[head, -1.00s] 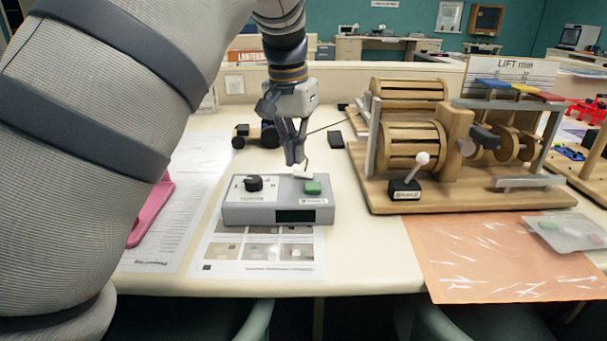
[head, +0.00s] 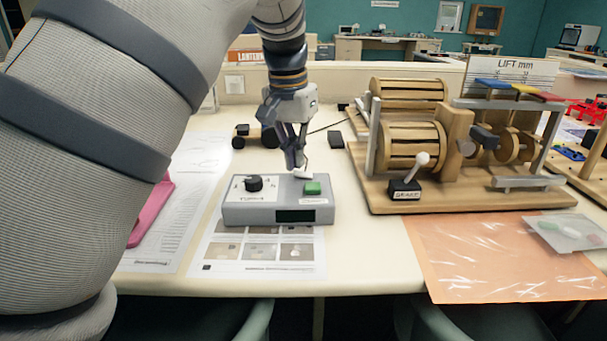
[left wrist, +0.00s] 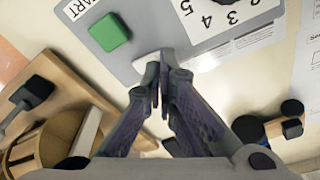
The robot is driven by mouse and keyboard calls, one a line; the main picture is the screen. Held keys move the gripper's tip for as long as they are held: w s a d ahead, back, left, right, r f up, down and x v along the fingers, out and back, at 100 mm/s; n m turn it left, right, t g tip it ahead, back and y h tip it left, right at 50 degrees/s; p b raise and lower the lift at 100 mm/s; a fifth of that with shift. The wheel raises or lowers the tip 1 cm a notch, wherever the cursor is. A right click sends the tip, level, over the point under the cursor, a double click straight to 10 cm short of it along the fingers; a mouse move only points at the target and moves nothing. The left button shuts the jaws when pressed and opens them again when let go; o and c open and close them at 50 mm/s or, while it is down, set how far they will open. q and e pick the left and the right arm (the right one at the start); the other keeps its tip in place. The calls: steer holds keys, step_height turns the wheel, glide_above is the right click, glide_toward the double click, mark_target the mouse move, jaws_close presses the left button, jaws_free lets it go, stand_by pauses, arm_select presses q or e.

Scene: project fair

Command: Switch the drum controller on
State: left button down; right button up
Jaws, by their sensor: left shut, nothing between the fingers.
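The drum controller (head: 234,214) is a grey box on the table, with a black dial (head: 253,184) on a white numbered plate, a green button (head: 312,187) and a dark display (head: 295,216) on its front. A small white switch-like part (head: 304,174) is at its back edge, behind the button. It also shows in the left wrist view (left wrist: 146,64), partly hidden by the fingers. My left gripper (head: 294,164) points down, shut and empty, with its tips right at this white part. I cannot tell whether they touch it. My right gripper is not in view.
A wooden drum machine (head: 470,195) with a white-knobbed crank (head: 422,160) stands to the right. A small dark wheeled object (head: 256,136) and a black block (head: 336,139) lie behind the controller. Printed sheets (head: 262,262) lie under and left of it.

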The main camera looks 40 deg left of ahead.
mark_target(297, 173)
arm_select(q)
steer(key=shift+f, duration=0.7)
stand_by(0.3)
steer(key=shift+r, duration=3.55)
steer(key=shift+f, duration=0.15)
